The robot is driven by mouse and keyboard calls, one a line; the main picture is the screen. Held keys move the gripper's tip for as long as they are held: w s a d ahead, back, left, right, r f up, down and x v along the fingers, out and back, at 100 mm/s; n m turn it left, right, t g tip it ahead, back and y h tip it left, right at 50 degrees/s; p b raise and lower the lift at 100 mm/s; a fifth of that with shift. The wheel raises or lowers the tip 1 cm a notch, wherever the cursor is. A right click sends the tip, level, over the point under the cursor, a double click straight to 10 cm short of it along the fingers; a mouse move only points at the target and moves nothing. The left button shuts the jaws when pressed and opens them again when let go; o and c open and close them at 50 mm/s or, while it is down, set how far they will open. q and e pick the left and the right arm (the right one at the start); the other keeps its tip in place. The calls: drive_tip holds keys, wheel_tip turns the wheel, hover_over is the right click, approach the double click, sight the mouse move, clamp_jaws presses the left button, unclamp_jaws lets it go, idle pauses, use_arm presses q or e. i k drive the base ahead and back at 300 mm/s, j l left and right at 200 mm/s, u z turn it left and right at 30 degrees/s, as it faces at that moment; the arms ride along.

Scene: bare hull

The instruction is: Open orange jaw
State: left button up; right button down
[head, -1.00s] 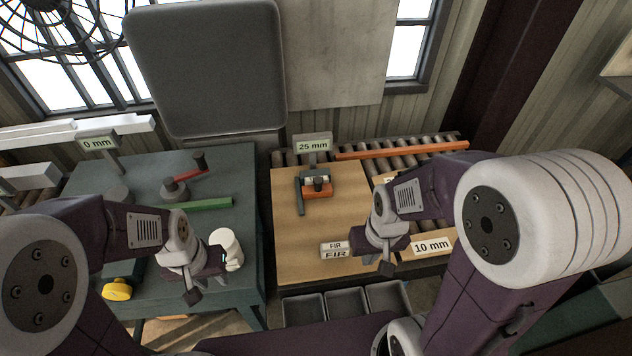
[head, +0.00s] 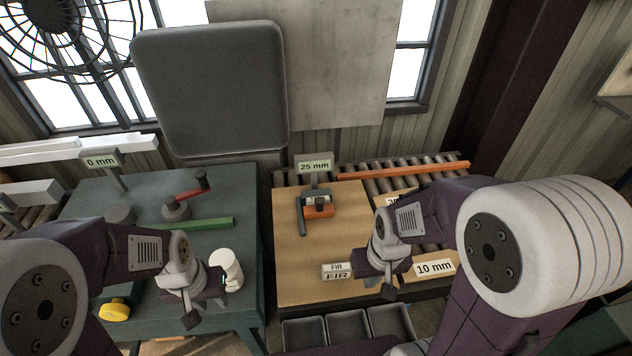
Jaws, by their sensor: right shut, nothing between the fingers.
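The orange jaw (head: 318,212) is a small orange block with a dark knob on top. It sits against a grey angled metal frame (head: 300,214) on the wooden board (head: 290,262), below a "25 mm" sign (head: 315,167). My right gripper (head: 388,291) is shut and empty, over the front right of the board, apart from the jaw. My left gripper (head: 198,316) hangs over the front of the green-grey table, well left of the jaw. Its fingers are small and dark, so I cannot tell whether they are open.
A "FIR" block (head: 338,271) lies near my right gripper, and a "10 mm" label (head: 434,267) is beside it. The left table (head: 110,190) holds a red-handled crank (head: 190,192), a green bar (head: 205,224) and a white cylinder (head: 226,266). Rollers and an orange bar (head: 405,171) lie behind the board.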

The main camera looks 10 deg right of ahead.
sight(319, 211)
drive_tip(key=l+u, duration=0.3)
drive_tip(key=u, duration=0.15)
drive_tip(key=l+u, duration=0.4)
drive_tip(key=j, duration=0.1)
